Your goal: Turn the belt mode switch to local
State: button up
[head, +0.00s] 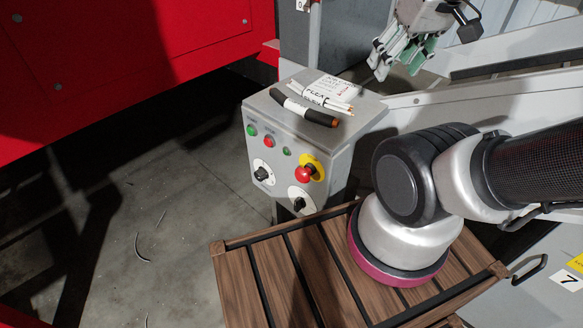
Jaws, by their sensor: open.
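A grey control box (344,117) stands in the middle of the head view, its front panel facing me. Two black rotary knobs sit on white round plates low on the panel: a left knob (261,174) and a lower right knob (300,203). Their labels are too small to read, so I cannot tell which is the belt mode switch or where either points. My gripper (398,60) is at the upper right, above and behind the box, apart from both knobs. It is open, and I see nothing held in it.
A red emergency stop (304,174) on a yellow plate sits beside the knobs. Green (252,130) and red (268,142) buttons are above. A marker (303,108) and a cigarette-like pack (330,90) lie on top. A slatted wooden surface (262,268) is in front.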

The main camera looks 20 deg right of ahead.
aim_at(300, 203)
jog(key=k+l+u, duration=0.15)
jog(key=u, duration=0.25)
jog(key=k+u, duration=0.4)
jog(key=i+l, duration=0.05)
